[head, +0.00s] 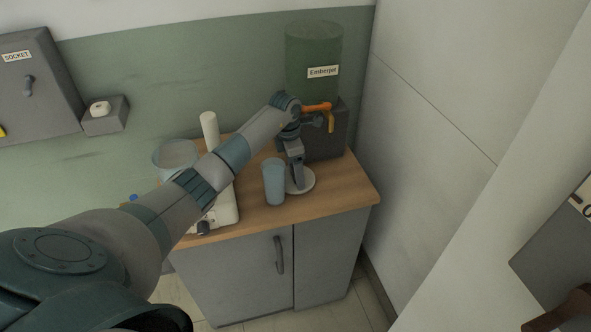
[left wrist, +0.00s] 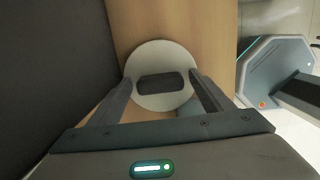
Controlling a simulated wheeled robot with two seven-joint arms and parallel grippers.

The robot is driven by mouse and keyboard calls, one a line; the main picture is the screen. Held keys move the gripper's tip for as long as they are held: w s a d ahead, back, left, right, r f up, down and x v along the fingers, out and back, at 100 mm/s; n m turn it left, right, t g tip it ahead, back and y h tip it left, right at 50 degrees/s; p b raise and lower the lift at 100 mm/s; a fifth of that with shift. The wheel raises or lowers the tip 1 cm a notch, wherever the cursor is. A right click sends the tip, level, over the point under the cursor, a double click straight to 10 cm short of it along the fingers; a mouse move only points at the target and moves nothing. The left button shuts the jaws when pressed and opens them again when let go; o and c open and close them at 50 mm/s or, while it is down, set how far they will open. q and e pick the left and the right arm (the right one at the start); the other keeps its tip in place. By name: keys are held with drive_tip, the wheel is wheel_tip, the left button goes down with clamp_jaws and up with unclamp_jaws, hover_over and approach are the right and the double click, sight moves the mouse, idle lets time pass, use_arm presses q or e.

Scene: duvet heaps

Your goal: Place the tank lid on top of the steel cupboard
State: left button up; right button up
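A pale round disc with a dark raised handle, which looks like the tank lid (head: 306,186), lies flat on the wooden counter top below the green tank (head: 313,60). It also shows in the left wrist view (left wrist: 160,51). My left gripper (head: 297,186) points down over it. In the left wrist view its two fingers (left wrist: 161,80) stand apart, one on each side of the dark handle, with a narrow gap seeming to show. The grey cupboard (head: 240,275) with a wooden top stands below; I cannot tell whether it is the steel cupboard. My right gripper is out of view.
A blue cup (head: 274,182) stands close left of the lid. A dark stand with an orange tap (head: 318,107) is right behind my gripper. A white appliance (head: 226,211) and a pot (head: 173,156) are at the left. The counter's right front (head: 345,192) is clear.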

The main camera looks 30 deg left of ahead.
sight(292, 179)
use_arm(q)
drive_tip(key=shift+r, duration=0.1)
drive_tip(key=shift+r, duration=0.4)
wheel_tip(292, 179, up, 11)
drive_tip(key=s+b, duration=0.1)
drive_tip(key=b, duration=0.2)
drive_tip(key=shift+a+r, duration=0.15)
drive_tip(key=shift+a, duration=0.3)
